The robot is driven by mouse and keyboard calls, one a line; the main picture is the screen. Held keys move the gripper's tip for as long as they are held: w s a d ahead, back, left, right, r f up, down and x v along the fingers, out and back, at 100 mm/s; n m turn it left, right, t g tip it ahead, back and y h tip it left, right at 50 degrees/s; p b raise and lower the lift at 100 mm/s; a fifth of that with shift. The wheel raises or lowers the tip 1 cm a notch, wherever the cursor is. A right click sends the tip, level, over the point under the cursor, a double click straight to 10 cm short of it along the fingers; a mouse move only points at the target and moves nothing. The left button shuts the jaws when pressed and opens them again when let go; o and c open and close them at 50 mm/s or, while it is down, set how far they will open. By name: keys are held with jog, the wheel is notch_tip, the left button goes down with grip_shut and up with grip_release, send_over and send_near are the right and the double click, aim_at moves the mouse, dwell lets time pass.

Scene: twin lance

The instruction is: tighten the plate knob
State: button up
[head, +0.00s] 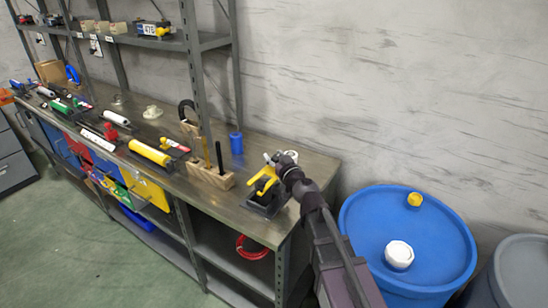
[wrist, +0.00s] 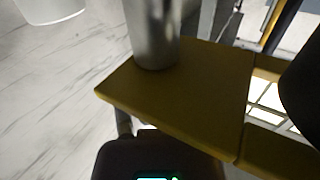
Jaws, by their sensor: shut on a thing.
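A black stand (head: 266,203) with a yellow tool part (head: 264,182) is at the right end of the workbench in the head view. My gripper (head: 279,164) reaches it from the right, at its upper right side. It is shut on a small part there, which I take to be the plate knob; the fingers and arm hide most of it. In the wrist view, a flat yellow plate (wrist: 190,95) fills the middle, with a grey metal cylinder (wrist: 152,35) above it in the picture. Dark shapes at the bottom and right edge are too close to make out.
A blue barrel (head: 440,235) and a grey barrel (head: 525,270) stand right of my arm. The wall is close behind.

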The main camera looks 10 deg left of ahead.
jog(key=shift+s, duration=0.1)
dwell(0.3)
jog(key=o, duration=0.8)
jog(key=shift+v, duration=3.75)
